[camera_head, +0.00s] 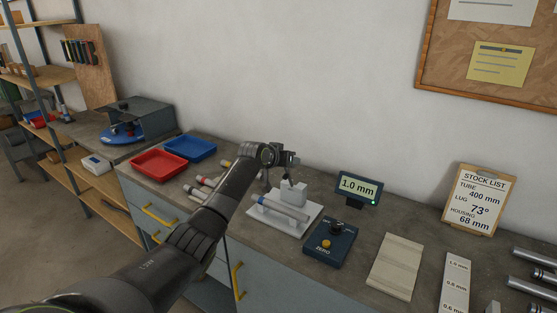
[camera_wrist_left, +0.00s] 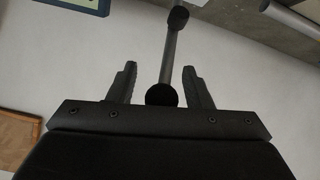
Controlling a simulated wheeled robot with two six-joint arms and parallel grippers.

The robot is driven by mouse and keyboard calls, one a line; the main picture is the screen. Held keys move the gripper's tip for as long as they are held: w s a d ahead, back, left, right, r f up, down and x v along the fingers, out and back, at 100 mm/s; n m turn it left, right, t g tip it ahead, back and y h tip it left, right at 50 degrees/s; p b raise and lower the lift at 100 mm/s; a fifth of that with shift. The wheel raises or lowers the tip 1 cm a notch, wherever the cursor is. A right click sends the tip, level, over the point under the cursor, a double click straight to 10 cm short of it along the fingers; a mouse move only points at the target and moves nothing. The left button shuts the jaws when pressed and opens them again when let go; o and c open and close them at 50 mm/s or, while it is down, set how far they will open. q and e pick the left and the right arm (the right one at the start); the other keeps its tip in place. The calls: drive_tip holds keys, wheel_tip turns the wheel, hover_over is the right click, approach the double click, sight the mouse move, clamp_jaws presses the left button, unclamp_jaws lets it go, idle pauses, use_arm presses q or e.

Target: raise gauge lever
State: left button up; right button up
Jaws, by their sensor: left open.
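The gauge has a white base (camera_head: 265,222) on the bench with a white block (camera_head: 293,192) and a grey tube (camera_head: 284,208) with a blue end lying across it. My left gripper (camera_head: 291,158) is above and behind the block. In the left wrist view, my left gripper (camera_wrist_left: 159,70) is open, with a finger on each side of a grey lever rod (camera_wrist_left: 168,55) with a black knob (camera_wrist_left: 161,95). The knob sits between the fingers, with gaps visible on both sides. The rod's other end has a dark round end (camera_wrist_left: 177,18). My right gripper is not in view.
A display (camera_head: 358,187) reading 1.0 mm stands right of the gauge. A dark control box (camera_head: 322,255) with a yellow ZERO button is in front of it. Red (camera_head: 158,165) and blue (camera_head: 190,148) trays and several tubes lie left. A wooden board (camera_head: 396,265) lies right.

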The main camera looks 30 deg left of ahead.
use_arm(q)
drive_tip(key=b+v, duration=0.3)
drive_tip(key=v, duration=1.4)
drive_tip(key=shift+b, duration=0.35)
